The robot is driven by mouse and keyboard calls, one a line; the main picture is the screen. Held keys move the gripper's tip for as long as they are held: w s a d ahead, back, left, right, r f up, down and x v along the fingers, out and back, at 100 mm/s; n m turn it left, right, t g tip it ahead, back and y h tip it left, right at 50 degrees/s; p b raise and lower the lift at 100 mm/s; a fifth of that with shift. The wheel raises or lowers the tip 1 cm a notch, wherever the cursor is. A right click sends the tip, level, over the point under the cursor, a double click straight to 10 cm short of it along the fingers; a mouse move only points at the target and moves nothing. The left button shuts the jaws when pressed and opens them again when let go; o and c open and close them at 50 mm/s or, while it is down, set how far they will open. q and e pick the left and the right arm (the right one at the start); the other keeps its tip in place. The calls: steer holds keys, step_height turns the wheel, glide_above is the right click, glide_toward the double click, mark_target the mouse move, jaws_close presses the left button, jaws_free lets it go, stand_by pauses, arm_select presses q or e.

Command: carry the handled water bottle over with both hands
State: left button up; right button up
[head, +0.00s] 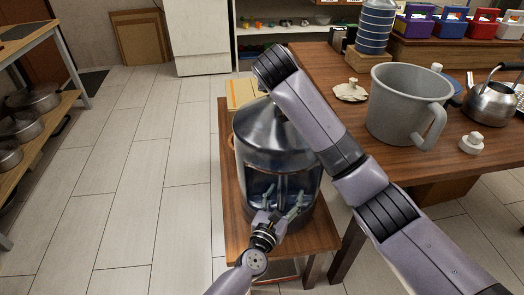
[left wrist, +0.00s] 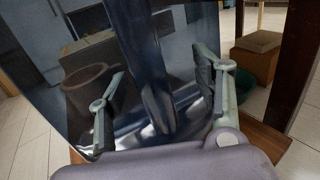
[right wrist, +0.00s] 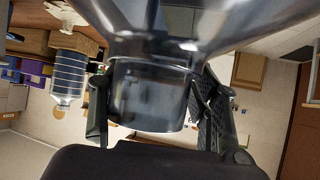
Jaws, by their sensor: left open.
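The large glossy water bottle (head: 272,135) stands upright on a small wooden bench (head: 232,215), with a metallic shoulder and a clear bluish body. My left gripper (head: 278,208) is open at its near side. In the left wrist view, the fingers of that gripper (left wrist: 155,85) stand on either side of a dark upright bar, apparently the bottle's handle (left wrist: 150,60). My right arm reaches over the bottle's top, and its gripper is hidden in the head view. In the right wrist view, the fingers of my right gripper (right wrist: 148,90) flank the bottle's shiny neck (right wrist: 145,105); contact is unclear.
The wooden table (head: 310,70) at right holds a grey handled pot (head: 405,105), a kettle (head: 490,100), a blue ribbed bottle (head: 375,25) and coloured boxes. A shelf with pans (head: 30,98) stands at left. Tiled floor (head: 140,180) between is clear.

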arm_select(q)
steer(key=shift+o, duration=1.4)
steer(key=shift+s, duration=0.1)
steer(key=v, duration=1.2)
arm_select(e)
steer(key=o, duration=0.8)
